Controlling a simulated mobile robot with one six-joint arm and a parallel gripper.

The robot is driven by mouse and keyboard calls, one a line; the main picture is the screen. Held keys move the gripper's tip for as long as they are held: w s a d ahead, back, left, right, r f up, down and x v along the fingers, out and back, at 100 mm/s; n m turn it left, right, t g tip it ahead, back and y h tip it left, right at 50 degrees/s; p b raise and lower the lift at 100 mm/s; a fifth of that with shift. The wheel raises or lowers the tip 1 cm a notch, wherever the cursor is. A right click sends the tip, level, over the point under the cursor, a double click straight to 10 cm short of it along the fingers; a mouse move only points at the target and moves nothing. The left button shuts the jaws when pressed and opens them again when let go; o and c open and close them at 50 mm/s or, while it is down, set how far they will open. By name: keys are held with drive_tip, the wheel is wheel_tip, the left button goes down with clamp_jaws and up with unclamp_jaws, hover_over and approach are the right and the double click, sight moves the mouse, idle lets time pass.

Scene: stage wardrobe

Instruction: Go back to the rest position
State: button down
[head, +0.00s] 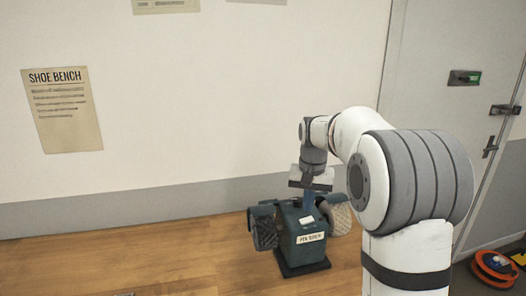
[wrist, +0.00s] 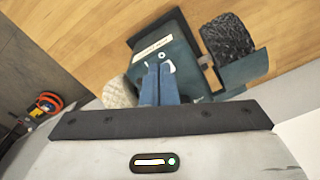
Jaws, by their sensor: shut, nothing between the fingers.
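My gripper (wrist: 160,72) shows in the wrist view as two blue fingers side by side, shut with nothing between them. It is directly above a dark green machine (wrist: 165,45) with a white label and a round roller on each side. One roller is dark (head: 265,232) and the other is pale (head: 340,216). I cannot tell whether the fingertips touch the machine.
A pale wall with a "SHOE BENCH" sign (head: 62,110) is behind. A grey door (head: 440,80) with handles is at the right. An orange round object (head: 494,268) lies at the lower right, also in the wrist view (wrist: 46,104).

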drive_tip(key=s+f+n+t, duration=0.1)
drive_tip(key=s+n+t, duration=0.1)
drive_tip(key=s, duration=2.7)
drive_tip(key=shift+s+a+f+n+t, duration=0.15)
drive_tip(key=shift+a+f+n+t, duration=0.2)
drive_tip(key=shift+n, duration=0.25)
